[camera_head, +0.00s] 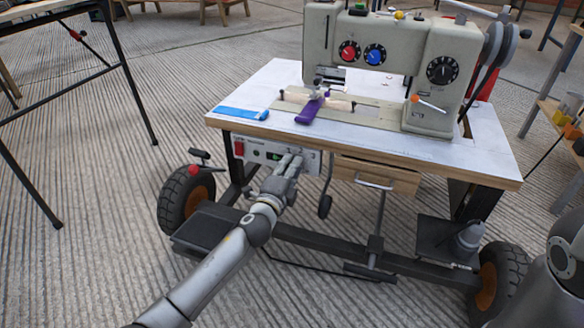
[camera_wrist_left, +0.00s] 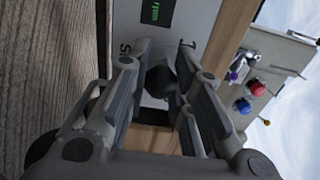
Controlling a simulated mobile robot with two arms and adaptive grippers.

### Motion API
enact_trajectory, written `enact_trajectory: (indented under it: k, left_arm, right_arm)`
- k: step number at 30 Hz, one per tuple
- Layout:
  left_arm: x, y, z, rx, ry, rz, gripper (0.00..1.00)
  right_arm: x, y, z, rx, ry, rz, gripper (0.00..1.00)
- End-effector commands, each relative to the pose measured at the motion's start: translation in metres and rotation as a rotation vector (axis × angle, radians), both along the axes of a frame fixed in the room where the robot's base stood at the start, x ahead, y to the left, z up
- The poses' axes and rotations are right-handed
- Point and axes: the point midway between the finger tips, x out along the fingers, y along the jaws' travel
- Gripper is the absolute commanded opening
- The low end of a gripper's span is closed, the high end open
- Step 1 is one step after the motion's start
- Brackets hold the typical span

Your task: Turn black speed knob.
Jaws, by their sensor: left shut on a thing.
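The black speed knob (camera_wrist_left: 160,80) sits on a pale control panel (camera_head: 259,151) under the front edge of the sewing table. In the wrist view the panel carries a green lit display (camera_wrist_left: 157,11) and partly covered lettering beside the knob. My left gripper (camera_head: 293,160) is at the panel, its fingers on either side of the knob and shut on it. In the head view the gripper hides the knob. The knob's pointer mark cannot be made out. My right gripper is not in view.
A red switch (camera_head: 239,148) is at the panel's left end. A wooden drawer (camera_head: 385,178) hangs right of the panel. The sewing machine (camera_head: 405,40) stands on the white tabletop (camera_head: 470,155) above. A wheeled frame with black tyres (camera_head: 184,197) is below.

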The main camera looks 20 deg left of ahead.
Motion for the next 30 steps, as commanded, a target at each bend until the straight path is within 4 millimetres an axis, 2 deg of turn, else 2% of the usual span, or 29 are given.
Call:
enact_trajectory:
  k: [16,17,21,30]
  left_arm:
    - [-0.0004,0.0009,-0.0024,-0.035,0.004,0.0,0.0]
    - [-0.0004,0.0009,-0.0024,-0.034,0.004,0.0,0.24]
    - [-0.0004,0.0009,-0.0021,-0.034,0.004,0.0,0.42]
    - [-0.0002,0.0009,-0.0011,-0.032,0.002,0.0,0.44]
  right_arm:
    - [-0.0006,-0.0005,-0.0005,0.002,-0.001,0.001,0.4]
    - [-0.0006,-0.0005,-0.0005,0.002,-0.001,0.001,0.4]
    - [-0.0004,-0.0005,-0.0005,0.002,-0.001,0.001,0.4]
    - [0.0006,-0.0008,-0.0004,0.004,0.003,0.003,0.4]
